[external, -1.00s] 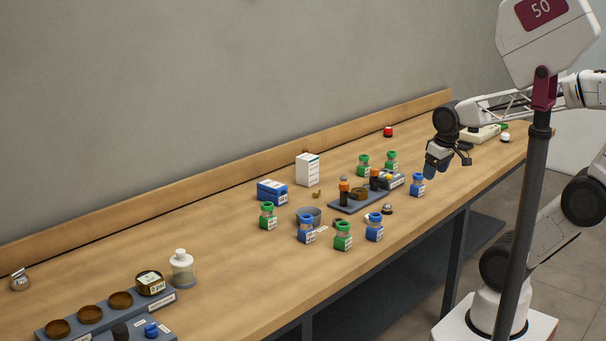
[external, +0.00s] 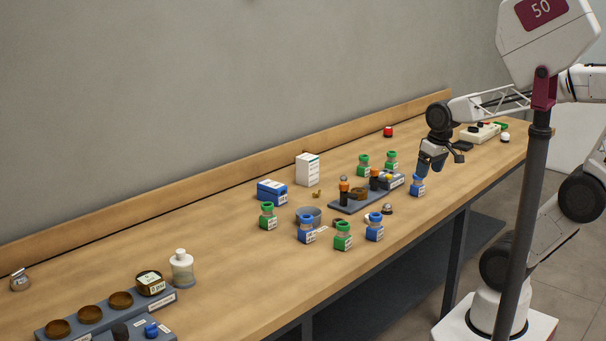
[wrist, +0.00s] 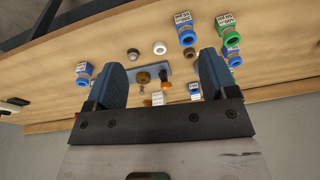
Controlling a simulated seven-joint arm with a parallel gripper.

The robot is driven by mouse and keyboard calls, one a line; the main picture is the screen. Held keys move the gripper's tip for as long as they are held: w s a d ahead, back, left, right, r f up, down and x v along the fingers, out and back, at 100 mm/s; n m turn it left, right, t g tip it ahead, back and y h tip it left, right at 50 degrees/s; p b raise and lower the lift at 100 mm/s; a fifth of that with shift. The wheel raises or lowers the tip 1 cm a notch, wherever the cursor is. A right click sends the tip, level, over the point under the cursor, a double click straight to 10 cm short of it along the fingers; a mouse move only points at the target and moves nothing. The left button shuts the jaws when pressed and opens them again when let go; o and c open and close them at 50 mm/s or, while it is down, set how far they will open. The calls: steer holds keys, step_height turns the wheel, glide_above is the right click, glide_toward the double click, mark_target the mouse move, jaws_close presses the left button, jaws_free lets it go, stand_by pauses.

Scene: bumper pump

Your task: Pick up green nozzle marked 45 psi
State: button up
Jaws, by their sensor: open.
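Several green-capped pieces with white labels stand on the bench in the external view: one at the left (external: 268,217), one at the front (external: 343,237), and two at the back (external: 363,164) (external: 391,160). Their labels are too small for me to tell which reads 45 psi. One green piece (wrist: 229,34) also shows at the upper right of the wrist view, outside my fingers. My gripper (external: 434,165) is open and empty above the bench, right of the grey tray. In the wrist view its blue fingers (wrist: 163,68) are spread wide, with the tray beyond them.
Blue-capped pieces stand nearby (external: 306,229) (external: 374,227) (external: 417,185). The grey tray (external: 345,209) carries brown and orange-topped parts. The bench's left middle is clear.

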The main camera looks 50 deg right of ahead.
steer(key=w+a+f+m+g+y, duration=0.1)
steer(key=w+a+f+m+y, duration=0.15)
steer(key=w, duration=0.65)
steer(key=w+a+f+m+g+y, duration=0.1)
steer(key=w+a+m+y, duration=0.2)
steer(key=w, duration=0.6)
steer(key=w+a+f+m+g+y, duration=0.1)
steer(key=w+a+f+m+y, duration=0.15)
steer(key=w+a, duration=0.4)
steer(key=m+y, duration=0.5)
steer(key=m, duration=0.4)
glide_toward(268, 217)
steer(key=shift+w+a+f+t, duration=0.15)
steer(key=shift+w+f, duration=0.1)
steer(key=shift+f, duration=0.2)
steer(key=shift+w+a+f+t, duration=0.2)
steer(key=shift+w+f, duration=0.1)
steer(key=shift+f, duration=0.15)
steer(key=shift+x, duration=1.3)
steer(key=shift+x, duration=2.6)
